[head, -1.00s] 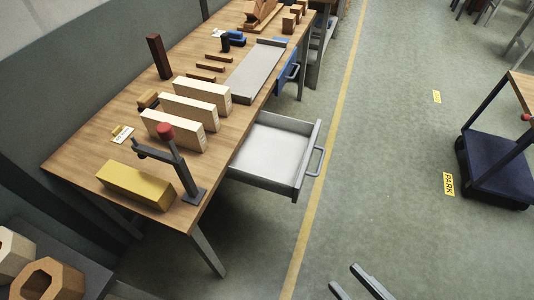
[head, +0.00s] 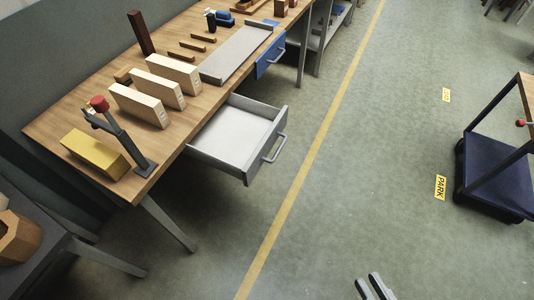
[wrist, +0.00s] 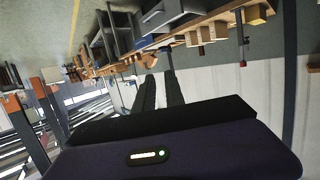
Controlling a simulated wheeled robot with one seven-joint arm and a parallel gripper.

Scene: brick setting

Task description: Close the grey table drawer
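The grey table drawer (head: 238,137) is pulled out of the front of the wooden table (head: 75,112). It looks empty, and its grey bar handle (head: 275,148) faces the aisle. My gripper (head: 371,287) is at the bottom edge of the head view, to the right of the drawer and nearer to me, well apart from it. Its two fingers stand apart with nothing between them. The fingers (wrist: 159,92) also show in the wrist view, which is tilted and shows grey drawer-like shapes that I cannot identify surely.
A blue drawer (head: 270,57) sits farther along the table. On the top are a yellow block (head: 95,152), cream blocks, a grey tray (head: 237,54) and a red-topped stand (head: 125,142). A dark blue cart (head: 492,180) stands right. The floor between is clear.

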